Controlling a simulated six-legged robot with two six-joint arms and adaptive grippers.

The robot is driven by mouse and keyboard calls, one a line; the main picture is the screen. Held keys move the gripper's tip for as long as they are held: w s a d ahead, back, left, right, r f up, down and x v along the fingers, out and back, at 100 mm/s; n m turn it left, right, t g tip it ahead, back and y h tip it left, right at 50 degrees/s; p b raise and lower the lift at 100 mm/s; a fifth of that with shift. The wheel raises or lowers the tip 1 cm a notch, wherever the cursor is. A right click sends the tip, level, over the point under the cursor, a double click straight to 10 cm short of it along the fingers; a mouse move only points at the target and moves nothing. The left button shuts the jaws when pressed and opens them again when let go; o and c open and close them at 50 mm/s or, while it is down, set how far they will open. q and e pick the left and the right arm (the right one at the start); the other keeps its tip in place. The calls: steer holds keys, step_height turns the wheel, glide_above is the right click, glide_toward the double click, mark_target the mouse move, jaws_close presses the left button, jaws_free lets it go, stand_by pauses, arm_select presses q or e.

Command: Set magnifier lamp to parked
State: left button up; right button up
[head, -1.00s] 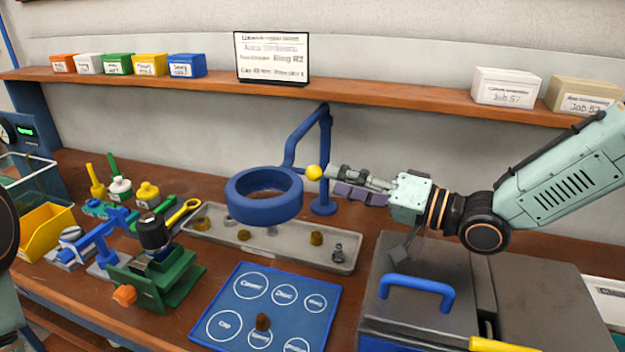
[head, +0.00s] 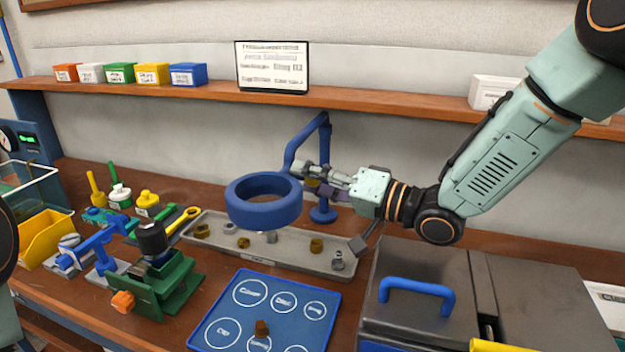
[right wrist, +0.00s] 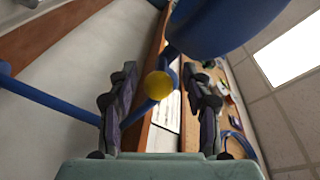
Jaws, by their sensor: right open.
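The magnifier lamp has a blue ring head (head: 264,200) on a blue bent arm and post (head: 325,150) behind the grey tray. Its ring hangs over the tray's back part. In the right wrist view the blue head (right wrist: 225,25) fills the top, and a yellow ball knob (right wrist: 158,85) sits between my open fingers. My right gripper (head: 312,178) is open at the right side of the ring and hides the knob in the head view. I cannot tell whether the fingers touch the knob. My left gripper is not in view.
The grey tray (head: 215,245) with small parts lies below the lamp. A blue mat (head: 235,310) with labelled circles is in front. A grey box with a blue handle (head: 417,292) stands at right. A green vise (head: 160,290) is at left. The shelf (head: 400,101) runs behind.

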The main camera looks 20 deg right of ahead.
steer(key=shift+w+f, duration=0.1)
steer(key=shift+w, duration=0.1)
steer(key=shift+c, duration=0.2)
steer(key=shift+s, duration=0.2)
steer(key=c, duration=0.4)
steer(key=shift+w, duration=0.1)
jaws_close()
